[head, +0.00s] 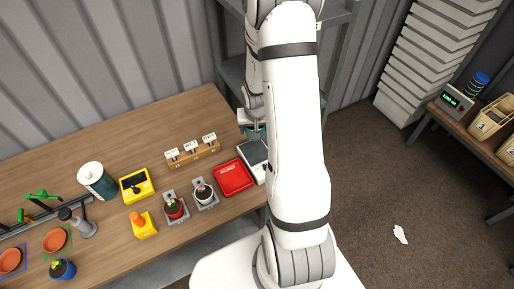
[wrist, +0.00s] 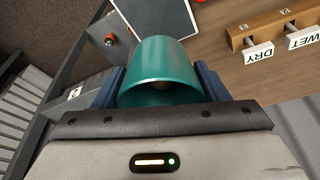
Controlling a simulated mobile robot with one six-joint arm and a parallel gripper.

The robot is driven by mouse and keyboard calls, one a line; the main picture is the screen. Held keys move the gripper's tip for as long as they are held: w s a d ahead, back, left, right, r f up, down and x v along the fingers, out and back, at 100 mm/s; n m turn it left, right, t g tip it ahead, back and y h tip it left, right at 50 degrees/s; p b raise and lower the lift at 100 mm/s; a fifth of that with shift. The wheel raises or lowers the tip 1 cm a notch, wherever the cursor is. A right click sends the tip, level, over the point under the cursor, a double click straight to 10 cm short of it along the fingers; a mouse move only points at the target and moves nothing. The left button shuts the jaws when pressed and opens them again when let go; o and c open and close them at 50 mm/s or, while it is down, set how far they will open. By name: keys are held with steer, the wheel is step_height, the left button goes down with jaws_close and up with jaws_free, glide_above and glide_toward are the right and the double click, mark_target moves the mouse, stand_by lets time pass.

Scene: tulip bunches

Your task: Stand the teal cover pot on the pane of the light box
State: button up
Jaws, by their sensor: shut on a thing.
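My gripper (wrist: 160,92) is shut on the teal cover pot (wrist: 165,62), with a dark blue finger on either side of its wall. In the wrist view the pot's open mouth faces the camera. In the head view only a teal sliver of the pot (head: 262,133) shows beside my arm, which hides most of it. A flat box with a dark pane and pale border, apparently the light box (head: 253,153), lies at the table's right edge, partly behind my arm. In the wrist view its dark pane (wrist: 158,14) shows just beyond the pot. I cannot tell whether they touch.
A red tray (head: 231,177) lies beside the light box. A wooden rack with white labels (head: 193,153) stands behind. Two small potted plants on grey stands (head: 175,209) are to the left. A grey shelf (head: 343,50) rises near the table's right end.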

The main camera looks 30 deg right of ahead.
mark_target(255, 149)
step_height(255, 149, down, 4)
steer(key=shift+d+r, duration=0.1)
steer(key=shift+r, duration=0.05)
step_height(255, 149, down, 6)
steer(key=b, duration=0.6)
steer(key=shift+f, duration=0.2)
steer(key=shift+r, duration=0.1)
steer(key=o, duration=0.6)
steer(key=shift+f, duration=0.2)
steer(key=o, duration=0.5)
steer(key=shift+c, duration=0.2)
steer(key=shift+r, duration=0.1)
